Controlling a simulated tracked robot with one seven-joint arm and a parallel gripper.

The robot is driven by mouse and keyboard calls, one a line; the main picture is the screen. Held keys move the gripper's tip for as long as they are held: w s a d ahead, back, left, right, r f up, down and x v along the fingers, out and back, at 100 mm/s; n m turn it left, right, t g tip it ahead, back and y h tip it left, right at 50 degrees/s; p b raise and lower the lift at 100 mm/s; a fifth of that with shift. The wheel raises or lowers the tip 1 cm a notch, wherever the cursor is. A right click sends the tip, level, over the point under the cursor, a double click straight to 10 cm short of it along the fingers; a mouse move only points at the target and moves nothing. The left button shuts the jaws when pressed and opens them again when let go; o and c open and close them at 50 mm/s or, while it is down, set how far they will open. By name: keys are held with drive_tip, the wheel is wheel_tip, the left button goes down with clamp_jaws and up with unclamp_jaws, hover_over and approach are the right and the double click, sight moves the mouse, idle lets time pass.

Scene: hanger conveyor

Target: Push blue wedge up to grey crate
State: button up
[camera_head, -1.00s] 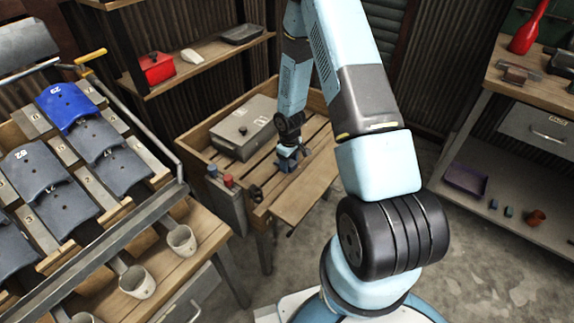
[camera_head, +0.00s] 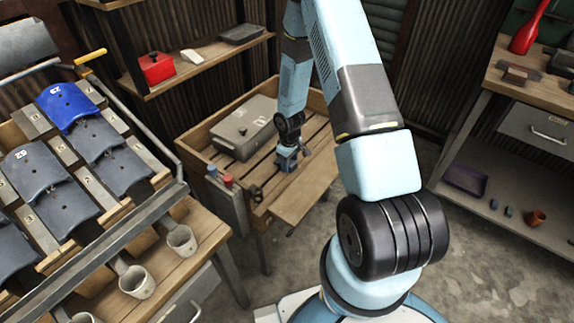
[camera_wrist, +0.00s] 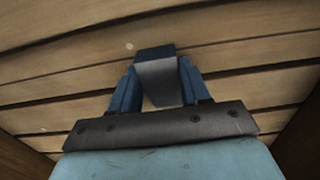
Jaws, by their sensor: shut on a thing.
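The blue wedge (camera_wrist: 157,78) looks dark slate-blue with a paler grey face in the wrist view. It sits between the two blue fingers of my gripper (camera_wrist: 158,90), which are shut on it, over wooden slats. In the head view my gripper (camera_head: 291,157) is low over the slatted bench top, and the wedge cannot be told apart from the fingers there. The grey crate (camera_head: 238,132) is a flat lidded box on the same bench, left of my gripper, with a gap of bare slats between them. The crate is not in the wrist view.
The slatted bench (camera_head: 310,200) has raised wooden edges and is clear in front and right of my gripper. A grey box with red and blue knobs (camera_head: 228,195) is fixed at its left front. A rack of curved plates (camera_head: 70,165) stands at the left.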

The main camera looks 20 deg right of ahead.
sight(271, 157)
drive_tip(key=shift+w+a, duration=0.9)
drive_tip(key=shift+w, duration=0.35)
drive_tip(key=shift+w+a, duration=0.9)
drive_tip(key=shift+w, duration=0.35)
drive_tip(key=shift+w+a, duration=0.9)
drive_tip(key=shift+w, duration=0.35)
idle(0.3)
drive_tip(key=o, duration=1)
drive_tip(key=shift+c, duration=0.2)
wheel_tip(271, 157, up, 14)
drive_tip(key=shift+f, duration=0.15)
